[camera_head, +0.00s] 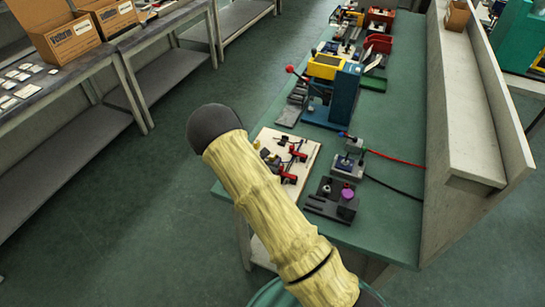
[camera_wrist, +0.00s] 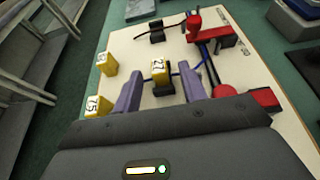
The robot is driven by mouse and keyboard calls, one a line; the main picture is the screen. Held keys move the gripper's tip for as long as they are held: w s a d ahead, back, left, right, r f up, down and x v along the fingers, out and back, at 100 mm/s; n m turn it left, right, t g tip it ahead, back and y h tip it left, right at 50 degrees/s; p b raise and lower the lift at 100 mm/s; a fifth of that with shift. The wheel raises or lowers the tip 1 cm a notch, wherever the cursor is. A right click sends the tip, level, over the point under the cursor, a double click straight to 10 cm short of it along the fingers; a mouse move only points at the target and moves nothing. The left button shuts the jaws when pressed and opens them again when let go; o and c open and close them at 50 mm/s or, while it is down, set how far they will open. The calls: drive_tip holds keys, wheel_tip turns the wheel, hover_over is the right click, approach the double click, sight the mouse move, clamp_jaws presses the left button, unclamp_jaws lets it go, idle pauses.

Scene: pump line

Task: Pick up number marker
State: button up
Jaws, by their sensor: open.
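In the wrist view, a yellow number marker with a white face that seems to read 22 or 27 (camera_wrist: 159,67) is on the pale board (camera_wrist: 262,78). Two more yellow markers are to its left, one farther (camera_wrist: 106,64) and one nearer that seems to read 25 (camera_wrist: 98,105). My gripper (camera_wrist: 160,80) is open, its purple fingers to the left and right of the middle marker. I cannot tell whether either finger touches it. In the head view, my yellow-sleeved arm hides the gripper and most of the board's near-left part.
Red clamp-like parts (camera_wrist: 214,42) and dark cables are on the board, right of the fingers. A black fixture with a purple knob (camera_head: 347,194) stands on the green bench (camera_head: 392,225) to the right. A blue and yellow machine (camera_head: 335,95) stands beyond the board.

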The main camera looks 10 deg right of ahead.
drive_tip(key=shift+c, duration=0.4)
clamp_jaws()
drive_tip(key=shift+r, duration=0.1)
wheel_tip(320, 180, up, 10)
drive_tip(key=b, duration=0.1)
idle(0.5)
idle(0.5)
